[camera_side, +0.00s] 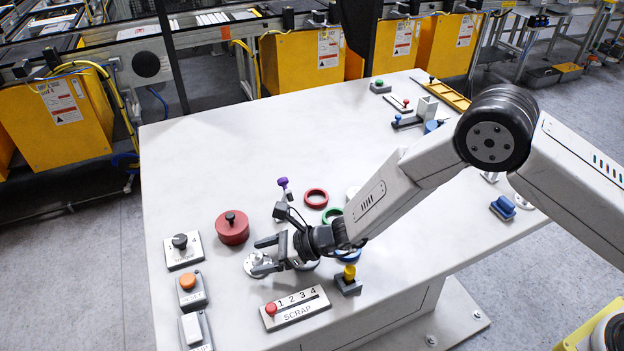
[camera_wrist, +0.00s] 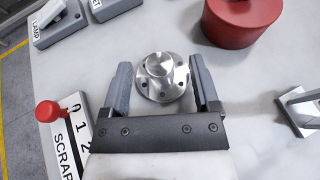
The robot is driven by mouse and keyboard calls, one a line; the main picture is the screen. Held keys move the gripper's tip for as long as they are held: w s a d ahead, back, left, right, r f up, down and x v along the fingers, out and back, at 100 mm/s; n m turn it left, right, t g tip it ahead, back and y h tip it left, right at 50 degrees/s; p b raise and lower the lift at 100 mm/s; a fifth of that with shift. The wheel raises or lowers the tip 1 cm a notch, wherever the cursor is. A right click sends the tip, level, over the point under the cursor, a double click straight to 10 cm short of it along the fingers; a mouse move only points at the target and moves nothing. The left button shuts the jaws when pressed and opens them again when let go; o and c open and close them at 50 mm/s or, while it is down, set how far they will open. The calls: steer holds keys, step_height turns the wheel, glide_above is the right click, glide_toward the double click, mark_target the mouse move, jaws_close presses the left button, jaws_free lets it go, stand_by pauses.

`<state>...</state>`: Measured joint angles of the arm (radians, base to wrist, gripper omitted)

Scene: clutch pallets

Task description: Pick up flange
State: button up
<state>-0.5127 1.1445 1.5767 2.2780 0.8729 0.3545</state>
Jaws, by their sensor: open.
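The flange (camera_wrist: 162,78) is a silver metal disc with a raised round hub and bolt holes. It lies on the white table and also shows in the side view (camera_side: 257,265), partly covered by my gripper. My gripper (camera_wrist: 158,82) is open, with one grey finger to the left of the flange and one to the right. In the side view my gripper (camera_side: 262,254) reaches low over the table at the flange. A gap shows between the flange and each finger; whether the fingertips touch the table is hard to tell.
A red round pot with a knob (camera_side: 232,228) stands close behind the flange. The SCRAP counter plate (camera_side: 295,308) with a red knob lies in front. A selector switch (camera_side: 182,250) and an orange button box (camera_side: 191,290) are at left. The table's back left is clear.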

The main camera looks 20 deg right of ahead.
steer(key=shift+w+a+f, duration=0.25)
steer(key=shift+a, duration=0.4)
jaws_close()
